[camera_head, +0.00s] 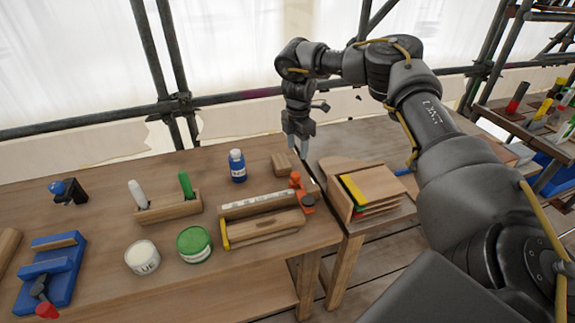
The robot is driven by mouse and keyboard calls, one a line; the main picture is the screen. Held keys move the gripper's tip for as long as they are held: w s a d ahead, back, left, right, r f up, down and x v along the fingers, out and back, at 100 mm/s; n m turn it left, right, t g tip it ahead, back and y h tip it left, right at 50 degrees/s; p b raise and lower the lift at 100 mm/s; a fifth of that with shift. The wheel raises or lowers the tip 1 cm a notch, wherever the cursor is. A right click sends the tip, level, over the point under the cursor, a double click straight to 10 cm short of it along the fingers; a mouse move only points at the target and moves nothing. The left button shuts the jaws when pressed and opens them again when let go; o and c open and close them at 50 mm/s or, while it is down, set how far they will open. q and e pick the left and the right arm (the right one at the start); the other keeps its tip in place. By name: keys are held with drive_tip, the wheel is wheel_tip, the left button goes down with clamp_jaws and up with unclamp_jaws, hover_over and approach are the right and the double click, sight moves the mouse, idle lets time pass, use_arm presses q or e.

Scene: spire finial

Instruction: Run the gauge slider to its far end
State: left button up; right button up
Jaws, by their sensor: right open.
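A wooden gauge (262,228) with a pale marked strip (257,201) lies on the wooden bench. A yellow piece (225,235) is at its left end. An orange piece (306,202), perhaps the slider, is at its right end, with an orange knob (295,179) just behind it. My right gripper (301,152) is open and points down above the back right of the bench. It is behind the orange parts and apart from them. My left gripper is out of view.
A small wooden block (282,164) lies near the right gripper. A blue bottle (237,166), a marker holder (168,208), two tins (194,243) and a blue vise (50,270) stand to the left. A wooden rack (376,187) is to the right. Scaffold poles run behind.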

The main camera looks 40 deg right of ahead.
sight(297, 174)
drive_tip(key=shift+s+f+p, duration=0.25)
drive_tip(key=shift+f+p, duration=0.1)
drive_tip(key=shift+f, duration=0.4)
wheel_tip(297, 174, down, 8)
drive_tip(key=shift+w+r+p, duration=0.15)
drive_tip(key=shift+r+p, duration=0.1)
drive_tip(key=shift+p, duration=0.6)
drive_tip(key=shift+f, duration=0.85)
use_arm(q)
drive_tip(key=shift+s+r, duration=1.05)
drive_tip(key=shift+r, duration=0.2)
use_arm(e)
drive_tip(key=shift+c, duration=0.2)
